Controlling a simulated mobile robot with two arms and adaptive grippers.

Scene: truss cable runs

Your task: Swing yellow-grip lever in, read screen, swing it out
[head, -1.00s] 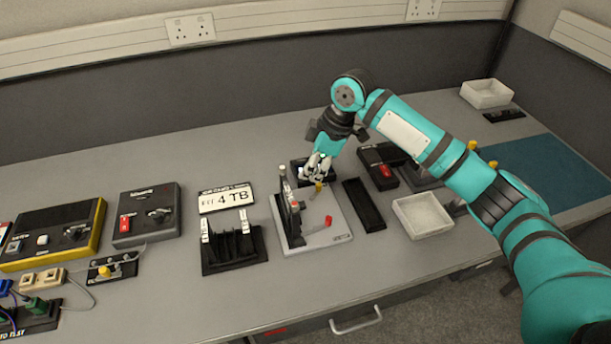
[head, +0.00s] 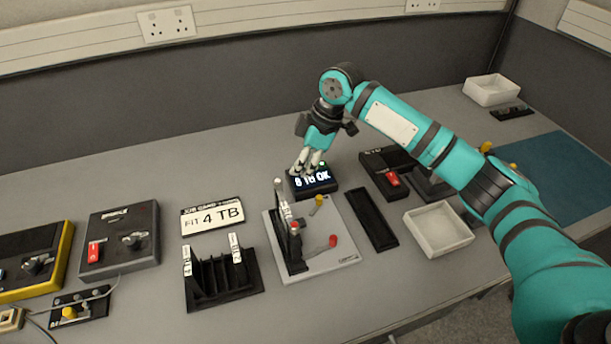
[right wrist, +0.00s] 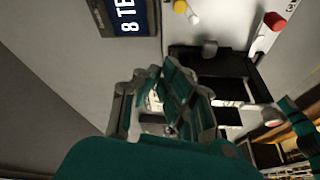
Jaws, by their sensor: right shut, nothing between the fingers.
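The yellow-grip lever (head: 318,201) stands at the back of a pale fixture plate (head: 345,257). Its yellow grip also shows at the top of the right wrist view (right wrist: 180,6). A red-grip lever (head: 332,241) points toward the plate's right front. The small black screen box (head: 315,187) behind the plate is lit; it reads about "8 TB OK" in the head view, with the gripper partly covering it, and "8 TE", cut off, in the right wrist view (right wrist: 132,17). My right gripper (head: 304,171) is shut and empty, above the screen box and apart from the yellow grip.
A card (head: 212,216) reads "FIT 4 TB". A black slotted rack (head: 222,283) stands left of the plate. Right of the plate are a black tray (head: 371,220), a white bin (head: 437,230) and a box with a red switch (head: 383,166).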

